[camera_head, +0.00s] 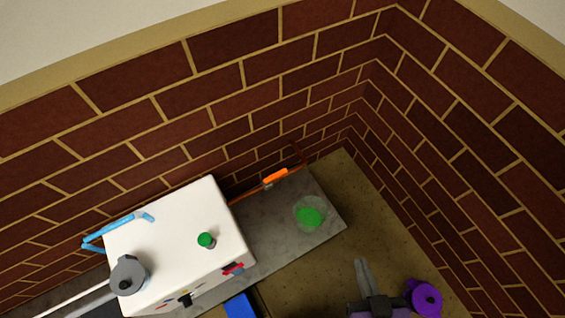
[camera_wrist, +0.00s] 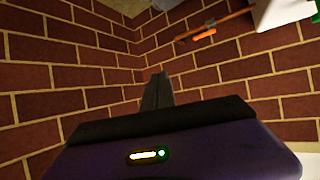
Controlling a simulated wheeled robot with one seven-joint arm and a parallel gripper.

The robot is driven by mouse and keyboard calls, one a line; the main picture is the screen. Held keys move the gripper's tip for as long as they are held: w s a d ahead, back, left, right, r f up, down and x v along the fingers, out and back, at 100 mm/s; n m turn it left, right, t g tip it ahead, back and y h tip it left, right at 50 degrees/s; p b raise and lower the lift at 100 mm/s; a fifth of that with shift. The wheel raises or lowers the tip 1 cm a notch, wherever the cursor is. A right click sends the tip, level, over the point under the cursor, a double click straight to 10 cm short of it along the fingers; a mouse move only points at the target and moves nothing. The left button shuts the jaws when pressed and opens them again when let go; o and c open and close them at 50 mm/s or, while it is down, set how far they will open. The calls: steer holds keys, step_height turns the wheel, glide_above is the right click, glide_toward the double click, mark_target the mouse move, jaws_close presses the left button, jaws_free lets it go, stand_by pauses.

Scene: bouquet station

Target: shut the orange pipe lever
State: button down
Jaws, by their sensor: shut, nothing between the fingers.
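The orange pipe lever (camera_head: 275,176) sits on a thin orange-brown pipe (camera_head: 247,192) along the brick wall, above the grey counter. The lever looks roughly in line with the pipe. In the wrist view the lever (camera_wrist: 203,35) shows near the top, right of centre, beside the pipe (camera_wrist: 228,19). My gripper (camera_head: 362,264) is at the lower right of the head view, apart from the lever and to its right. Its fingers are together and empty; they also show in the wrist view (camera_wrist: 157,90), with brick wall behind them.
A white box (camera_head: 170,235) stands on the counter left of the lever, bearing a green-capped item (camera_head: 206,240), a grey pot (camera_head: 128,274) and a bent blue tube (camera_head: 115,227). A clear round vessel with green contents (camera_head: 310,214) stands on the counter's right end (camera_head: 335,224). Brick walls meet behind.

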steer(key=w+a+f+n+g+y, duration=0.15)
steer(key=w+a+f, duration=0.25)
steer(key=w+f, duration=0.5)
steer(key=r+n+g+b, duration=0.2)
steer(key=n+g+b, duration=0.15)
steer(key=g, duration=0.35)
glide_above(276, 177)
steer(key=w+d, duration=0.2)
steer(key=w, duration=0.2)
steer(key=shift+w+a+r+g+h, duration=0.25)
steer(key=shift+a+r+h, duration=0.05)
steer(key=shift+r+h, duration=0.05)
steer(key=shift+f, duration=0.1)
step_height(276, 177, down, 9)
steer(key=b, duration=0.4)
steer(key=shift+s+d+b, duration=0.2)
steer(key=shift+s+b, duration=0.05)
steer(key=shift+b, duration=0.15)
steer(key=shift+f, duration=0.1)
